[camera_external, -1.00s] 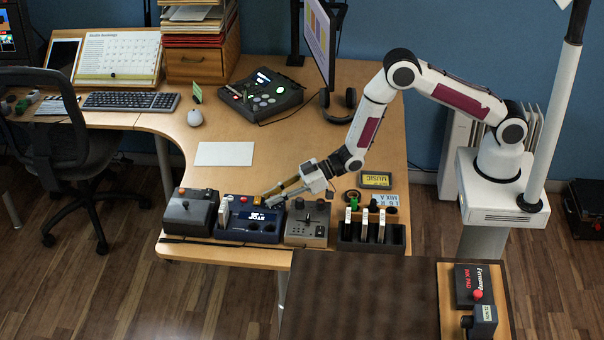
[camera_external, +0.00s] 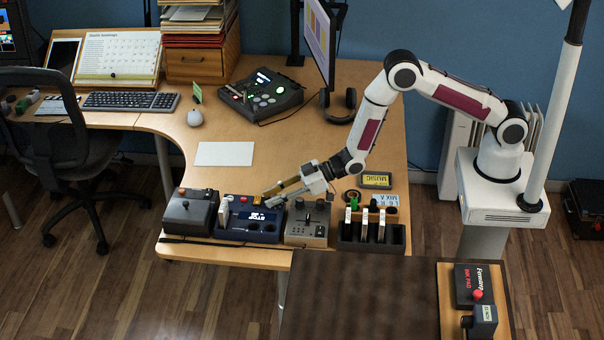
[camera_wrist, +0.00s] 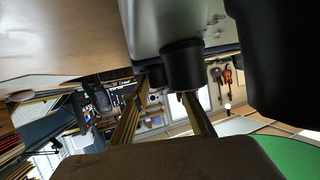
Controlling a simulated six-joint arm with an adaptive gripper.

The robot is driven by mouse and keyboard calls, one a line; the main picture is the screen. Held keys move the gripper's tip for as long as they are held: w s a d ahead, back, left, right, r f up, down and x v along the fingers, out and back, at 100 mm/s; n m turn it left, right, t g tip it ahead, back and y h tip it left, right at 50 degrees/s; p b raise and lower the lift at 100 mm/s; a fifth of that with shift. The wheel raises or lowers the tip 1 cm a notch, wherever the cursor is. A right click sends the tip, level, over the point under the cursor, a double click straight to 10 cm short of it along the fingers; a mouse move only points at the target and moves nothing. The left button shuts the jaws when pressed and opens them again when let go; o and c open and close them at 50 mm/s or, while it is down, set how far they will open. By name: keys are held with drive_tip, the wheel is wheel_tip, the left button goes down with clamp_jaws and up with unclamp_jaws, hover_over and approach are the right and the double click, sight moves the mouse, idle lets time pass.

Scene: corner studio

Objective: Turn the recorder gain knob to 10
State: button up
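The likely recorder is a blue box with a lit display (camera_external: 252,222) at the table's front edge in the external view. Its gain knob cannot be singled out there, and no scale mark is readable. My gripper (camera_external: 268,197) reaches low over the back right part of this box, its two tan fingers side by side. In the wrist view the fingers of my gripper (camera_wrist: 163,90) stand apart with a gap between them. A large black knob (camera_wrist: 182,62) overlaps the right fingertip, and a smaller dark knob (camera_wrist: 152,73) is by the left one. Contact cannot be told.
A white sheet (camera_external: 224,154) lies behind on clear table.

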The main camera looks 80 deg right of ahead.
drive_tip(key=shift+s+d+r, duration=0.1)
drive_tip(key=shift+s, duration=0.05)
drive_tip(key=v, duration=1.1)
drive_tip(key=shift+s+r, duration=0.15)
drive_tip(key=shift+s, duration=0.1)
idle(0.3)
idle(0.5)
drive_tip(key=s+d+r+m+g+h, duration=0.15)
drive_tip(key=s+d+r, duration=0.3)
drive_tip(key=r, duration=0.45)
drive_tip(key=s+d+r+g+h, duration=0.25)
drive_tip(key=s+r, duration=0.35)
drive_tip(key=r, duration=0.4)
drive_tip(key=s+d+r+m+g, duration=0.1)
drive_tip(key=s+r, duration=0.2)
drive_tip(key=s, duration=1.1)
drive_tip(key=s+d+r+g, duration=0.1)
drive_tip(key=s+r+g, duration=0.1)
drive_tip(key=s, duration=1.2)
drive_tip(key=shift+d+r+m, duration=0.35)
drive_tip(key=shift+d+r, duration=0.05)
drive_tip(key=shift+r, duration=0.35)
